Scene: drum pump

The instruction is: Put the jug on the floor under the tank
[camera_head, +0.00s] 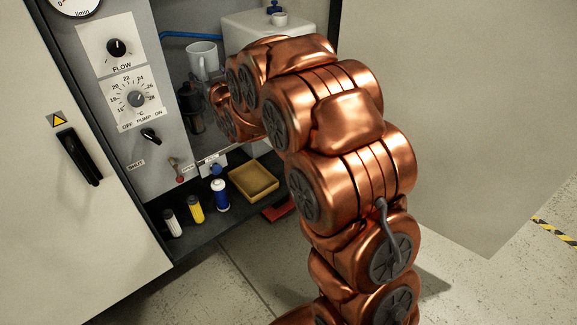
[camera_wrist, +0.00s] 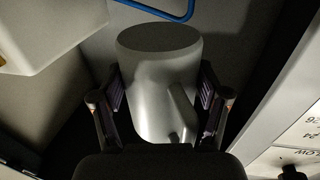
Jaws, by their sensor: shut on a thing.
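The jug (camera_head: 203,58) is pale with a handle and shows in the head view inside the open cabinet, left of the white tank (camera_head: 300,30). In the wrist view the jug (camera_wrist: 160,85) fills the middle, its wide dark end away from me and its handle at lower right. My gripper (camera_wrist: 162,105) is shut on the jug, one finger on each side. In the head view my arm reaches into the cabinet and hides part of the tank; the fingers are hard to make out there. The tank (camera_wrist: 50,35) is at upper left in the wrist view.
On the dark cabinet floor (camera_head: 195,243) stand a white bottle (camera_head: 172,222), a yellow bottle (camera_head: 195,208), a blue bottle (camera_head: 221,195) and a yellow tray (camera_head: 253,180). A red flat thing (camera_head: 279,209) lies beside the tray. The control panel (camera_head: 125,100) borders the left; a blue hose (camera_wrist: 165,12) is close to the jug.

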